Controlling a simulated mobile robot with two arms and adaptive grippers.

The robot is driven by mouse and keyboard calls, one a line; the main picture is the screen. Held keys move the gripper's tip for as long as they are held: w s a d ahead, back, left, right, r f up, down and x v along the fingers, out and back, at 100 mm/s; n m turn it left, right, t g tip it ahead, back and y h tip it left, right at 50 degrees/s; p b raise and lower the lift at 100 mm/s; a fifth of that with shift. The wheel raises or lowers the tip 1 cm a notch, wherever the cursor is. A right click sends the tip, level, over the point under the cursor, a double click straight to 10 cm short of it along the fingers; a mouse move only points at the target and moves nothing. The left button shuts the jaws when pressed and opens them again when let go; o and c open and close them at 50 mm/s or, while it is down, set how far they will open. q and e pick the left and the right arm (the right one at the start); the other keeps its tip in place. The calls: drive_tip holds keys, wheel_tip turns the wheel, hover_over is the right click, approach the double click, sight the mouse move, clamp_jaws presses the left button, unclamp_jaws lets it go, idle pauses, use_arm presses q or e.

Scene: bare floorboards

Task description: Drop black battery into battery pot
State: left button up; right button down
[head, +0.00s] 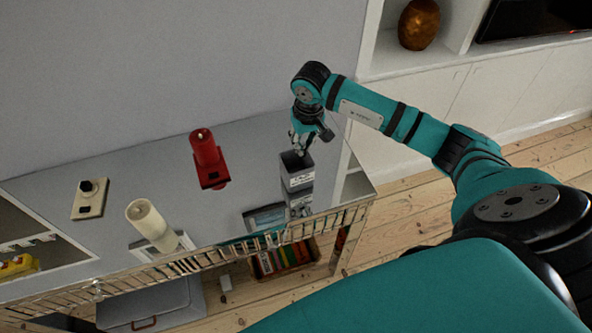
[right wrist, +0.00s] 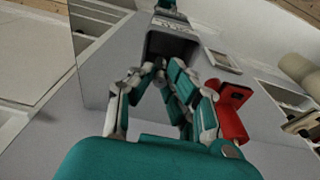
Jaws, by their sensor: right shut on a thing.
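The battery pot (head: 297,181) is a grey, square, open-topped box with a label, near the right end of the shelf top. It also shows in the right wrist view (right wrist: 172,46), its dark opening towards the fingers. My right gripper (head: 300,150) points down just above the pot's opening. In the right wrist view its fingertips (right wrist: 160,68) come close together in front of that opening. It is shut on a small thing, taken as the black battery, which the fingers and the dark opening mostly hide. My left gripper is not in view.
A red cylinder on a red holder (head: 207,160) stands left of the pot. Further left are a cream cylinder (head: 148,220) and a plate with a dark knob (head: 90,196). A flat framed thing (head: 265,217) lies near the railed front edge (head: 210,252). A wall is behind.

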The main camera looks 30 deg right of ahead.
wheel_tip(320, 180, down, 4)
drive_tip(key=shift+r+b, duration=0.2)
drive_tip(key=shift+b, duration=0.4)
drive_tip(key=shift+f, duration=0.35)
drive_tip(key=c, duration=1.3)
unclamp_jaws()
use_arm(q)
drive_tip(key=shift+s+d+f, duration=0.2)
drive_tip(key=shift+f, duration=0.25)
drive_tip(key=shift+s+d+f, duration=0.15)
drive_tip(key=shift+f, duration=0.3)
use_arm(e)
drive_tip(key=shift+o, duration=0.2)
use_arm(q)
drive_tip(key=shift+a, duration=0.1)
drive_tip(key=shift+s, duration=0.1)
use_arm(e)
wheel_tip(320, 180, up, 12)
drive_tip(key=s, duration=0.1)
drive_tip(key=shift+s+a, duration=0.25)
drive_tip(key=shift+s, duration=0.1)
drive_tip(key=shift+f, duration=0.1)
